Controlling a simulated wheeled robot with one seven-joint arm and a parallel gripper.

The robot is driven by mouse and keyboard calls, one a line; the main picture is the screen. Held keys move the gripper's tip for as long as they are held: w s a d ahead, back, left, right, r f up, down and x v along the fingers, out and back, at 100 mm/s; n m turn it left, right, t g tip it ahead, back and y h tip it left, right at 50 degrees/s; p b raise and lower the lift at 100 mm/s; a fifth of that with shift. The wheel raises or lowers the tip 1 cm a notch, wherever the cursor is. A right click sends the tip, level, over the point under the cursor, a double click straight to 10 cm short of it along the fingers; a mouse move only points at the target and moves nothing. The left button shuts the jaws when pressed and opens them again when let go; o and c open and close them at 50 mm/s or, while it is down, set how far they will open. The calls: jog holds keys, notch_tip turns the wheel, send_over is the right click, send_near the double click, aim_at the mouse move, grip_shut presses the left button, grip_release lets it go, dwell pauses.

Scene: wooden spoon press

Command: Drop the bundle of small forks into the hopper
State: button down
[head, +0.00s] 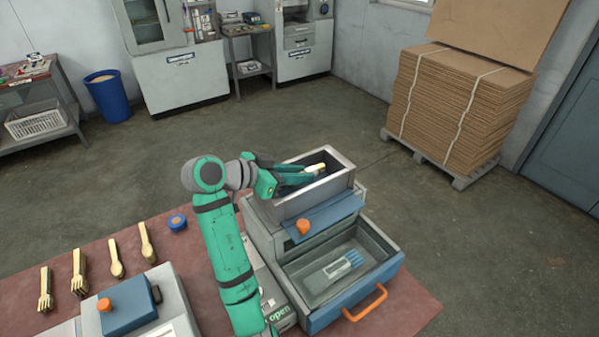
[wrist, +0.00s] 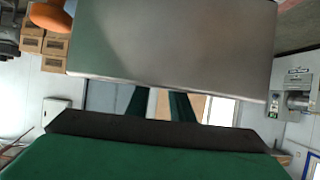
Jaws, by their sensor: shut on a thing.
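The hopper (head: 345,160) is an open grey metal box on top of the machine in the middle of the head view. My gripper (head: 312,172) reaches into its opening from the left, shut on a small pale-yellow bundle (head: 318,168). The bundle is at the hopper's mouth, near the far rim; its lower part is hidden, and I cannot tell whether it touches a wall.
Fork bundles (head: 79,272) and spoon bundles (head: 146,243) lie on the reddish table at left. A blue round object (head: 177,222) lies behind my arm.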

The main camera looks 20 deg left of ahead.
jog(key=shift+f, duration=0.1)
jog(key=c, duration=1.6)
grip_release()
jog(key=shift+o, duration=0.2)
jog(key=shift+r, duration=0.35)
jog(key=v, duration=0.7)
jog(key=shift+s+r, duration=0.2)
jog(key=shift+r, duration=0.15)
jog(key=shift+a, duration=0.15)
